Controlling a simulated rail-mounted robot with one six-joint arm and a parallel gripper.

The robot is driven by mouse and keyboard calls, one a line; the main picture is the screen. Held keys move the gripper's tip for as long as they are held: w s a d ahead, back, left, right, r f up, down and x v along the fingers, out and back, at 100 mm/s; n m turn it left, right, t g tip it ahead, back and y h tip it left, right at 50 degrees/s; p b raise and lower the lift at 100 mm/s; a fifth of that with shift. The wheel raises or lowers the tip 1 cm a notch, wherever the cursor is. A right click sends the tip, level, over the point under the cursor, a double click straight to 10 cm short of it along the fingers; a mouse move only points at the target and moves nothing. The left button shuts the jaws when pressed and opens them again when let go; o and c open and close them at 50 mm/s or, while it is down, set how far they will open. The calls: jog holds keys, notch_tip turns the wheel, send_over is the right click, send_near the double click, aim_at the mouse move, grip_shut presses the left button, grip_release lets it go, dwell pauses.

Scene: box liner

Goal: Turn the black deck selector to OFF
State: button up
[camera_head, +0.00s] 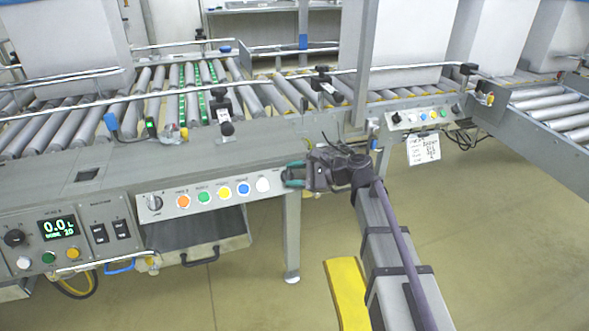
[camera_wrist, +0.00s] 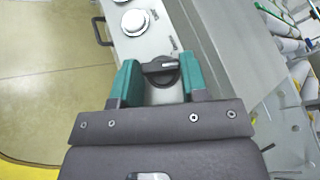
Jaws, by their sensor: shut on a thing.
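The black deck selector (camera_wrist: 160,71) is a round black knob with a raised grip bar and a pale pointer mark on a grey panel. In the wrist view its bar lies nearly crosswise, tilted slightly. My gripper (camera_wrist: 159,77) has teal fingers on both sides of the knob and is shut on it. In the head view my gripper (camera_head: 290,177) is at the right end of the front button panel (camera_head: 222,203) and hides the selector. The printed labels beside the knob are too small to read.
Next to the selector are a white button (camera_head: 263,184) and a blue button (camera_head: 243,188), with more coloured buttons further left. A silver knob (camera_head: 154,202) is at the panel's left end. A table leg (camera_head: 291,235) stands below. Open floor lies to the right.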

jog(key=shift+w+r+n+g+h+p, duration=0.1)
jog(key=shift+n+g+h+p, duration=0.25)
jog(key=shift+n+g+p, duration=0.3)
jog(key=shift+w+r+n+g+h+p, duration=0.1)
jog(key=shift+n+g+h+p, duration=0.3)
jog(key=shift+n+g, duration=0.3)
jog(key=o, duration=0.9)
